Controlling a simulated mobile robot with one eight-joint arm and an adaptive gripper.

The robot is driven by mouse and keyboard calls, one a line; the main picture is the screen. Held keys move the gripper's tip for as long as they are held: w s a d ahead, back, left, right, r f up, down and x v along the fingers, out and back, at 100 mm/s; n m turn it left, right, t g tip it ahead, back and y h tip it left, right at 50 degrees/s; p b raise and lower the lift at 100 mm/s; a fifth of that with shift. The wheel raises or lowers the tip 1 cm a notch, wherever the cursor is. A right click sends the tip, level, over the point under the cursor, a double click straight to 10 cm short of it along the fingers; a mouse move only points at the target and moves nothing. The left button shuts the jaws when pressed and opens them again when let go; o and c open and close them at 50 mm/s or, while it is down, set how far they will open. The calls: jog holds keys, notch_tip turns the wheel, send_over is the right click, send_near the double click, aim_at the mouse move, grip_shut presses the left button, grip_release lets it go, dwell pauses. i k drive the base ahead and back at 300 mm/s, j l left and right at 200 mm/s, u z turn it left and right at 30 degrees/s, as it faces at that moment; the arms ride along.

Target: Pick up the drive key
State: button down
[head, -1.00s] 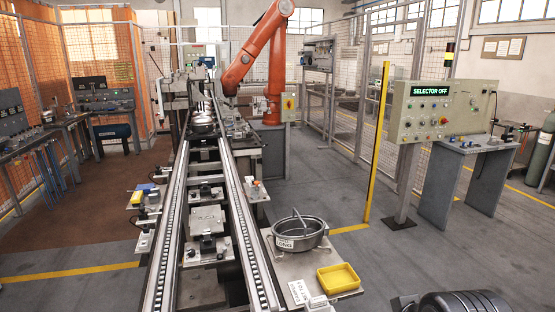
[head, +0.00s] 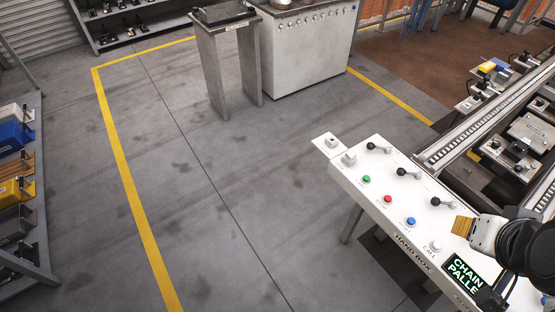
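I cannot pick out a drive key for certain in the head view. A white control panel marked HAND BOX (head: 385,232) stands at the lower right. It carries black-knobbed levers, coloured buttons and a lit green-lettered display (head: 466,276). A small grey block (head: 349,158) sits at its far left corner, and another one (head: 331,142) sits on a plate just beyond; I cannot tell what they are. My dark arm end (head: 528,258) reaches in at the right edge over the panel's near end. Its fingertips are not clear, so I cannot tell its opening or whether it holds anything.
A conveyor rail (head: 490,115) with fixtures runs along the right. A grey stand (head: 228,70) and a white cabinet (head: 312,50) stand at the back. Shelves (head: 22,200) with coloured bins line the left edge. The grey floor between is clear, with yellow lines.

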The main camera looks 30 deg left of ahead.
aim_at(350, 155)
jog(key=u, duration=0.65)
jog(key=i+j+z, duration=0.3)
jog(key=j+z, duration=0.35)
jog(key=i+j+z, duration=0.15)
jog(key=j+z, duration=0.15)
jog(key=i+j+z, duration=0.1)
jog(key=j+z, duration=0.55)
jog(key=j, duration=0.2)
